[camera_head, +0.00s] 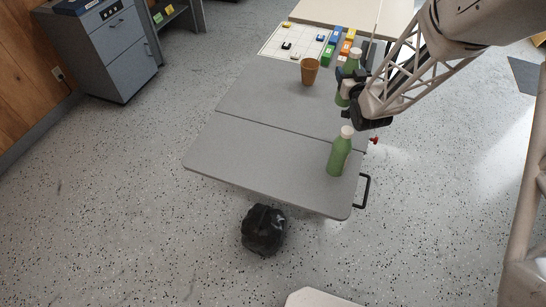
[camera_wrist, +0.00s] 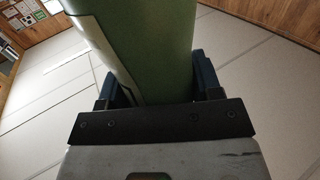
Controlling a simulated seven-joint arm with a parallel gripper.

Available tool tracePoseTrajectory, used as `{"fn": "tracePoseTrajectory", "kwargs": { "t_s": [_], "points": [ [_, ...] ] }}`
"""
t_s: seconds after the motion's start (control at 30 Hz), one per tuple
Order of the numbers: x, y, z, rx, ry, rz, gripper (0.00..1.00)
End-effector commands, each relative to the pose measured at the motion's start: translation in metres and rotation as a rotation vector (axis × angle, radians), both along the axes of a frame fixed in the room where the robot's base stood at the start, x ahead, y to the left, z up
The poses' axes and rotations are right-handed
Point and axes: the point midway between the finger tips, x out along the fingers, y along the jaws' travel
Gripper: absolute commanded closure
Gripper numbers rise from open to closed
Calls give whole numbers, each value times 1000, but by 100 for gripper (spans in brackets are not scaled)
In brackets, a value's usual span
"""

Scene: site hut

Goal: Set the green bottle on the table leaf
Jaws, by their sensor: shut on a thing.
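My gripper (camera_head: 347,88) is shut on a green bottle (camera_head: 351,67) with a pale cap, held upright over the far right part of the grey table. In the wrist view this bottle (camera_wrist: 150,45) fills the space between the two fingers (camera_wrist: 158,92); a pale label edge shows on its left. I cannot tell whether its base touches the table. A second green bottle (camera_head: 339,155) with a pale cap stands on the near table leaf (camera_head: 260,165), near its right edge. A seam divides this leaf from the far part of the table (camera_head: 270,105).
An orange-brown cup (camera_head: 309,71) stands left of the held bottle. Several coloured blocks (camera_head: 340,44) and a white grid sheet (camera_head: 285,41) lie behind. A black handle (camera_head: 364,190) sticks out at the leaf's right. A black bag (camera_head: 264,230) lies on the floor. The leaf's left and middle are clear.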

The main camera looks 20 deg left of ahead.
Motion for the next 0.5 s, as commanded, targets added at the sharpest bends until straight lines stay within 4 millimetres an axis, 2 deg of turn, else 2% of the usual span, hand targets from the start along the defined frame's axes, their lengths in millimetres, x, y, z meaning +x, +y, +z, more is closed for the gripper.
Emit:
{"fn": "tracePoseTrajectory", "kwargs": {
  "t_s": [0.2, 0.5],
  "points": [
    [-52, 37, 11, 1, -2, 104, 64],
    [-123, 73, 17, 0, -1, 224, 64]
  ]
}}
